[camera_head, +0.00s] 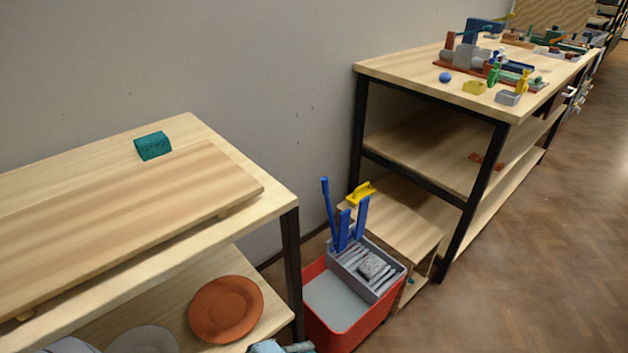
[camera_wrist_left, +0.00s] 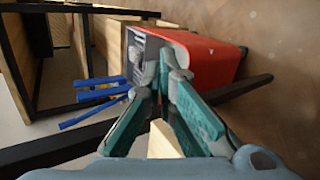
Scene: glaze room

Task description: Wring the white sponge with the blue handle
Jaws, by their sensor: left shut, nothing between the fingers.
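A white, grey-speckled sponge (camera_head: 373,266) lies on the grey slatted wringer (camera_head: 350,262) at the back of a red bucket (camera_head: 348,336). A tall blue handle (camera_head: 328,208) rises at the wringer's left, with other blue upright parts (camera_head: 362,217) beside it. In the left wrist view, the red bucket (camera_wrist_left: 212,58) and blue bars (camera_wrist_left: 98,95) show beyond my left gripper (camera_wrist_left: 170,68). Its teal-padded fingers are shut and empty, and they overlap the wringer in that view; I cannot tell the gap. The sponge is not clear there. My right gripper is not in view.
A wooden table (camera_head: 272,198) with a teal block (camera_head: 153,146) stands left of the bucket. A low shelf with a yellow object (camera_head: 361,193) is behind it. A cluttered workbench (camera_head: 420,72) stands at the right. The floor (camera_head: 480,310) at the front right is clear.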

